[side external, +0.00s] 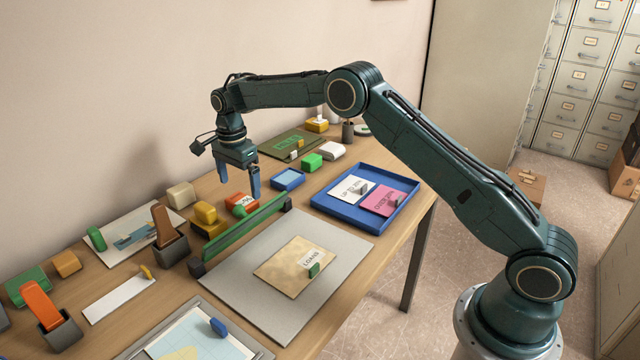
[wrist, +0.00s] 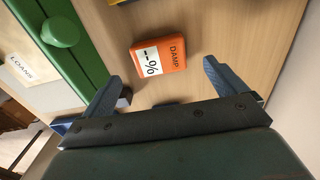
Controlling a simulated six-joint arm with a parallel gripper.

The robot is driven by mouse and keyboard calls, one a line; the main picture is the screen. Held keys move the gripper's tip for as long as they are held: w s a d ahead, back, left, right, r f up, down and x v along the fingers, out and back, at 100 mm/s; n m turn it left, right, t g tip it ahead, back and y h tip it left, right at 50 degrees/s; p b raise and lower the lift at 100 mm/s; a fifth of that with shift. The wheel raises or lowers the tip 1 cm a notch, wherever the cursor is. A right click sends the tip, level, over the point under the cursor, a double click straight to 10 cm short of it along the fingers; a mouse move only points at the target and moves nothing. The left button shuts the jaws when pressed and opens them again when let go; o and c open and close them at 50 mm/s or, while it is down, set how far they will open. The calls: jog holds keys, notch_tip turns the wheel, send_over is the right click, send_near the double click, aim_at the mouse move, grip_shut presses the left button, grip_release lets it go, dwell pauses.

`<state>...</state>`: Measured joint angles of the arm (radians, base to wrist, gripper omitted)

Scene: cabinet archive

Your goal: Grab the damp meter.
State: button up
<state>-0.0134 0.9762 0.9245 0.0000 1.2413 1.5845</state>
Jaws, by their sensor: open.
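The damp meter (wrist: 174,52) is a small orange block with a white "--%" panel and the word DAMP, lying on the wooden table. In the side view the orange-red damp meter (side external: 238,201) lies just behind a long green bar. My gripper (side external: 240,186) is open and empty above the table near the meter. In the wrist view my gripper (wrist: 162,73) has its blue fingers spread wide, with the meter ahead of them, roughly between their lines. No contact with the meter shows.
The green bar (side external: 246,225) with dark ends stands close in front of the meter. A blue tray (side external: 334,208) with cards and a grey mat (side external: 236,281) with a folder lie nearer.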

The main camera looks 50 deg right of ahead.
aim_at(241, 199)
jog(key=shift+f, duration=0.2)
jog(key=shift+a+f, duration=0.1)
jog(key=shift+f, duration=2.35)
jog(key=shift+c, duration=0.3)
jog(key=c, duration=1.1)
